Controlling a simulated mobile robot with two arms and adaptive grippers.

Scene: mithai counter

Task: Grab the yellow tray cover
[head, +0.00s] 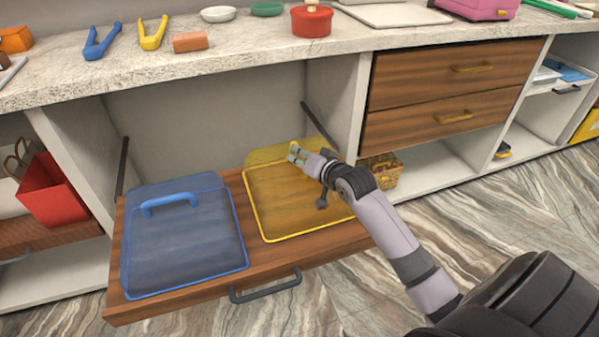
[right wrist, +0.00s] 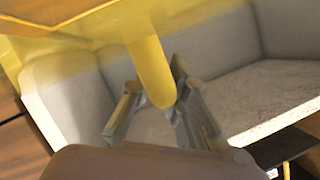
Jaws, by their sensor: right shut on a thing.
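The yellow tray cover (head: 285,212) is see-through with a bright yellow rim, in the right half of the pulled-out wooden drawer (head: 262,256). My right gripper (head: 298,154) is over its back part, shut on its handle. The right wrist view shows the yellow handle (right wrist: 150,66) between the two fingers (right wrist: 155,100). In the head view, my gripper and arm hide the handle and part of the cover. I cannot tell whether the cover is raised off the drawer. My left gripper is not in view.
A blue cover (head: 185,247) with a blue handle (head: 168,201) lies left of the yellow one. The stone counter (head: 240,58) overhangs the drawer's back. A wicker basket (head: 383,170) is right of it. Closed wooden drawers (head: 415,75) are farther right.

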